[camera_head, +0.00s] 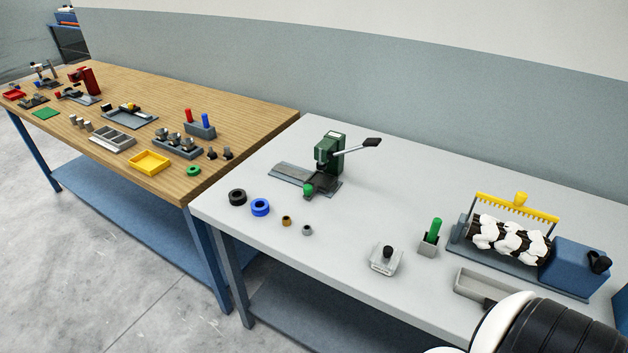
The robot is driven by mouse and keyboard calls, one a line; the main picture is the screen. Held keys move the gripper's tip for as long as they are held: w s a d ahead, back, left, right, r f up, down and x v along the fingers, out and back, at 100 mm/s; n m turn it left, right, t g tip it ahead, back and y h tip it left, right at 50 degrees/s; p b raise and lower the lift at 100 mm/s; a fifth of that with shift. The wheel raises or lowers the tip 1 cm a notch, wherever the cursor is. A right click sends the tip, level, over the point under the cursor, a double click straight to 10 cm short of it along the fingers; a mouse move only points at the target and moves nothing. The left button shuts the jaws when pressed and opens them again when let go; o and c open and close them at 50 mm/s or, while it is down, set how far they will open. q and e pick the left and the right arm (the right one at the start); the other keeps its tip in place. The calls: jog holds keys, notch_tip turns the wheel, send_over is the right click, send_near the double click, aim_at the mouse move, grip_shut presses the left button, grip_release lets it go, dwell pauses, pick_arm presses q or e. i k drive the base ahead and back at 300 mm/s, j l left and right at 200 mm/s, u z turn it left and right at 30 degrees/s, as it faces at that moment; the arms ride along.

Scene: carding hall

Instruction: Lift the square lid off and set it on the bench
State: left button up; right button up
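A small light-grey square lid (384,263) with a round black knob (387,252) is on the pale bench (350,225), near its front edge. It seems to sit on a low square base, but the seam between them is too small to make out. A white and black part of my own arm fills the bottom right corner and covers part of the bench.
Right of the lid stand a grey holder with a green handle (434,231), a grey tray (478,287) and a carding roller (508,240) with a yellow comb. A green press (329,152) and several rings are to the left. The bench's middle is clear.

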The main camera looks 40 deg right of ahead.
aim_at(383, 255)
jog(key=z, duration=1.7)
